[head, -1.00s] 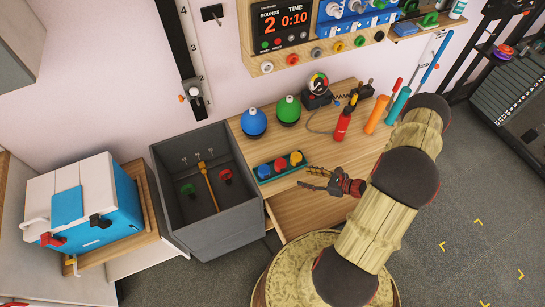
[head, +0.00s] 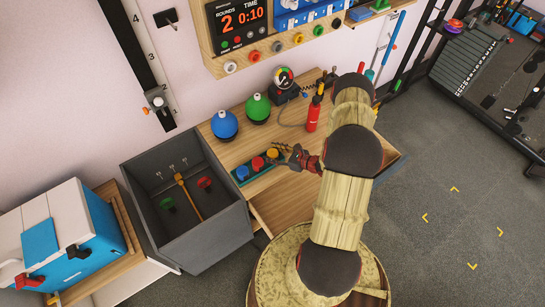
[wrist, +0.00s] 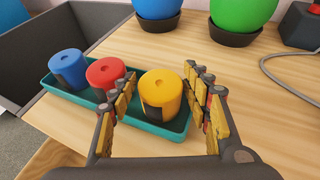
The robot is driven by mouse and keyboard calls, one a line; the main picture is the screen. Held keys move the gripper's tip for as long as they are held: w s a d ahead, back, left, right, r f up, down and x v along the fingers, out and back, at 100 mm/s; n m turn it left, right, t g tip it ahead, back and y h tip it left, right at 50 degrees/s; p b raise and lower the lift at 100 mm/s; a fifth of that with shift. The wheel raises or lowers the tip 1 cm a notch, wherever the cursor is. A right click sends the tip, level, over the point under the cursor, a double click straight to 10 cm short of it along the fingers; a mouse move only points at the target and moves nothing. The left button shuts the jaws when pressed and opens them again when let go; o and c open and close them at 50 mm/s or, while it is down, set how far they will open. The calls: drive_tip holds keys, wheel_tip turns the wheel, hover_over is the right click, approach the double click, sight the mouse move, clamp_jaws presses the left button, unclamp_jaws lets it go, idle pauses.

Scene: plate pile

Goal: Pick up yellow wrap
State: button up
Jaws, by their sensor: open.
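The yellow wrap (wrist: 161,92) is a short yellow roll with a dark strip on its side. It stands upright at the right end of a teal tray (wrist: 176,126), and it also shows in the head view (head: 272,153). A red wrap (wrist: 105,74) and a blue wrap (wrist: 68,68) stand to its left in the same tray. My gripper (wrist: 164,90) is open. In the wrist view its yellow-padded fingers appear on the left and right of the yellow wrap; I cannot tell whether they touch it. In the head view my gripper (head: 297,158) is just right of the tray.
A blue ball (head: 224,124) and a green ball (head: 258,107) sit on dark bases behind the tray. A grey bin (head: 200,235) stands left of the wooden bench. A red bottle (head: 313,115) and a gauge with a cable are at the back right.

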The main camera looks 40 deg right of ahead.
drive_tip(key=shift+w, duration=0.1)
drive_tip(key=shift+c, duration=1.4)
drive_tip(key=c, duration=0.7)
